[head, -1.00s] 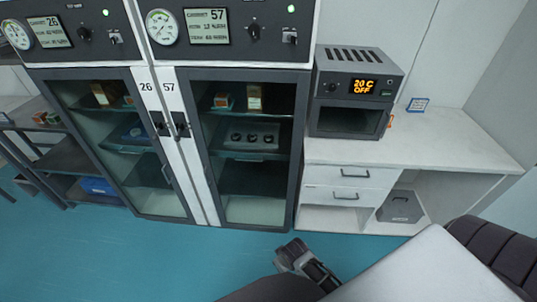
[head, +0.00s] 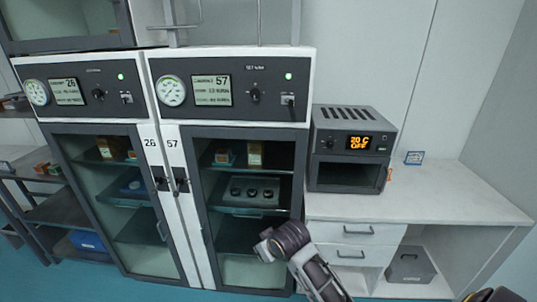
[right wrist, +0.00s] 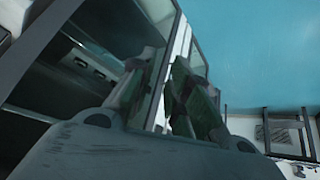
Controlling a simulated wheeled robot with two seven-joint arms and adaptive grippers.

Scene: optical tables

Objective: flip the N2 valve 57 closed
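Cabinet 57 (head: 232,55) stands in the middle of the head view, with a gauge (head: 172,90), a small display (head: 211,90) and a lit green lamp on its top panel. Right of the display are a dark round knob (head: 254,96) and a small lever-like fitting (head: 288,101); I cannot read which is the N2 valve or its exact position. An arm of mine rises in front of the cabinet's lower right; its fingertips are not clear there. My left gripper is not in view.
Cabinet 26 (head: 80,60) with a matching panel adjoins on the left. Door handles (head: 178,181) sit between the glass doors. A small oven (head: 352,125) reading 20 C OFF stands on a white bench (head: 455,205) to the right. Blue floor lies below.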

